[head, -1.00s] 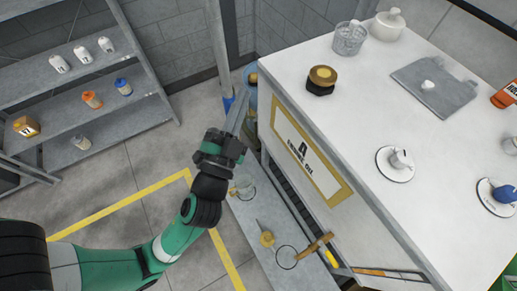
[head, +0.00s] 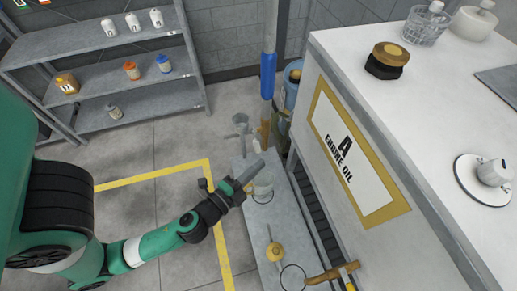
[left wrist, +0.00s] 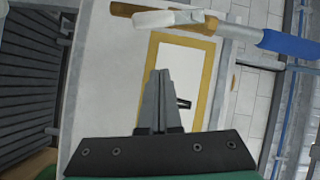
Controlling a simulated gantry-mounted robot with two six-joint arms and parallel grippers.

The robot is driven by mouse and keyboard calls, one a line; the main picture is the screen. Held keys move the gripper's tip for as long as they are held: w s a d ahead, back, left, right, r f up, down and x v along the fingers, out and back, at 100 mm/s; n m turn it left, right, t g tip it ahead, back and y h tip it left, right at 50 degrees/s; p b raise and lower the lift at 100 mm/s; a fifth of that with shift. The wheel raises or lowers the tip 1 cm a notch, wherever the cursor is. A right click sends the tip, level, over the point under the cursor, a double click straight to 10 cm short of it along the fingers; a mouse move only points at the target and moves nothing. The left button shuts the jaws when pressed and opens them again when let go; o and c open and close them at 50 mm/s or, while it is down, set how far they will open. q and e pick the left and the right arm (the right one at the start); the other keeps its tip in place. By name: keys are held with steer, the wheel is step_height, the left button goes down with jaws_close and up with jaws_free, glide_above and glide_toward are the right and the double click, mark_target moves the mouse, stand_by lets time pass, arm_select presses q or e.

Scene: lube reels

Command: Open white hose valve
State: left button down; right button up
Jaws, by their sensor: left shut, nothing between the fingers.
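A white knob (head: 494,172) on a round white plate sits on the counter at the right edge of the head view; I cannot tell for sure whether it is the white hose valve. A pole with a blue sleeve (head: 268,75) and a brown lower end stands by the counter's far corner; a blue sleeve also shows at the upper right in the left wrist view (left wrist: 290,43). My left gripper (head: 257,170) is shut and empty, left of the counter's panel and apart from the pole. In the left wrist view its fingers (left wrist: 161,75) point toward the panel. My right gripper is out of view.
The white counter (head: 450,100) bears a black and gold cap (head: 387,61). Its side has an "A Engine Oil" panel (head: 345,155). Shelves (head: 100,75) with bottles stand at the back left.

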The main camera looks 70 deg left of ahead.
mark_target(259, 151)
arm_select(q)
steer(key=w+a+p, duration=0.1)
steer(key=a, duration=0.1)
steer(key=a+p, duration=0.1)
steer(key=w+a+f+p, duration=0.1)
steer(key=a, duration=0.1)
steer(key=shift+w+a, duration=0.3)
steer(key=shift+f, duration=0.1)
